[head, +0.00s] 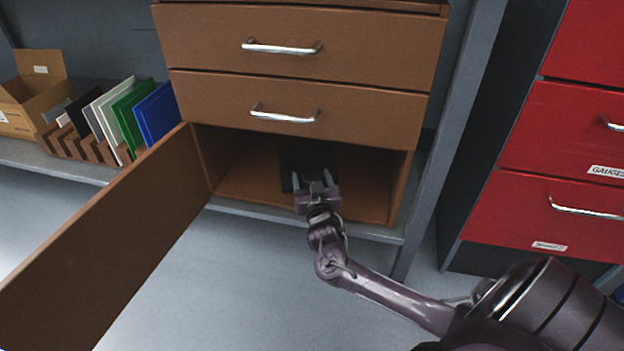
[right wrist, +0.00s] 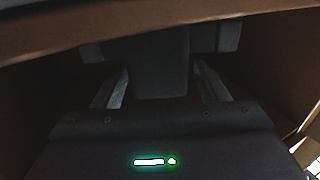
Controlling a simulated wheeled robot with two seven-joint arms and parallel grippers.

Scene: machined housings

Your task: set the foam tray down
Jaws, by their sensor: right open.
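A black object, which looks like the foam tray (head: 293,160), is inside the open lower compartment of the brown cabinet. My right gripper (head: 313,180) is at the front of the compartment, its fingers apart and pointing inward at the tray. In the right wrist view the open fingers (right wrist: 163,88) stand on either side of a dark upright part of the tray (right wrist: 162,50). I cannot tell whether they touch it. The tray's back is lost in shadow. My left gripper is not in view.
The brown door (head: 110,240) stands open to the left of the compartment. Closed drawers (head: 290,95) are directly above. A rack of coloured panels (head: 130,115) and a cardboard box (head: 30,95) are at left. Red drawers (head: 560,190) stand at right. The compartment floor (head: 245,190) is bare at left.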

